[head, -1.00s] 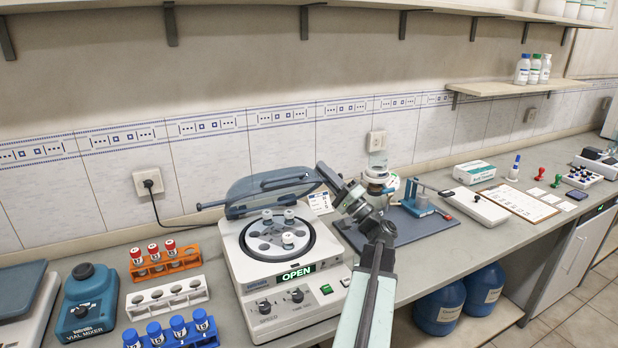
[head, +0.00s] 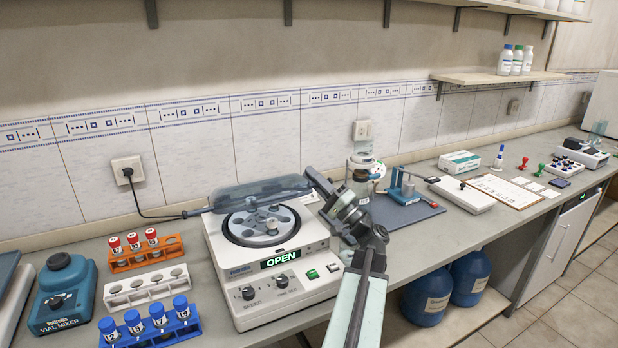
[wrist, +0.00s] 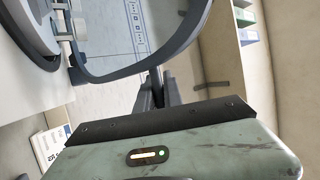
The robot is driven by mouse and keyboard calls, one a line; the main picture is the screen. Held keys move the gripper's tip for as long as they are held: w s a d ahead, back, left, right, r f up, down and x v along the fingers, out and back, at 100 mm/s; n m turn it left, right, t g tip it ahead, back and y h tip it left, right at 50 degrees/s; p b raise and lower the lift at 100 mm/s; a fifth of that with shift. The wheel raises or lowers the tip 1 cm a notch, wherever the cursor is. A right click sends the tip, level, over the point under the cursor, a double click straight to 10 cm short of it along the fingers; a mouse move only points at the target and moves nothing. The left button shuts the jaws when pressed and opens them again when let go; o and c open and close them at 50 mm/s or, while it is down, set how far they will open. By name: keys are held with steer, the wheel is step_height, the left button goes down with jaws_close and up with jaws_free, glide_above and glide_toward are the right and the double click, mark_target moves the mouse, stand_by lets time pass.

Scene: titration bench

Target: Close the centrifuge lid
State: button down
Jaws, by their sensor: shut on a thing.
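The white centrifuge (head: 297,290) stands on the bench in the head view, its green display (head: 280,259) reading OPEN. Its clear, grey-rimmed lid (head: 262,192) is hinged at the back and tilted partly down over the rotor (head: 260,226), whose front still shows uncovered. My gripper (head: 310,176) is at the lid's right end, with its fingertips partly hidden by my wrist. In the wrist view my gripper (wrist: 155,92) is shut on a narrow part at the lid's rim, and the curved lid frame (wrist: 140,70) lies just beyond it.
Orange (head: 146,256), white (head: 146,287) and blue (head: 150,332) vial racks stand left of the centrifuge, beside a vial mixer (head: 65,292). A dark mat (head: 405,213) with apparatus lies to the right. A power cord (head: 150,212) runs behind.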

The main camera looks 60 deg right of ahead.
steer(key=shift+s+a+f, duration=0.3)
steer(key=shift+s+f, duration=0.2)
steer(key=c, duration=1.7)
jaws_free()
steer(key=shift+o, duration=1.1)
steer(key=shift+s+d+r, duration=0.1)
steer(key=shift+s+d, duration=0.1)
steer(key=shift+s, duration=0.25)
steer(key=b+v, duration=0.4)
steer(key=v, duration=0.3)
steer(key=shift+a, duration=0.1)
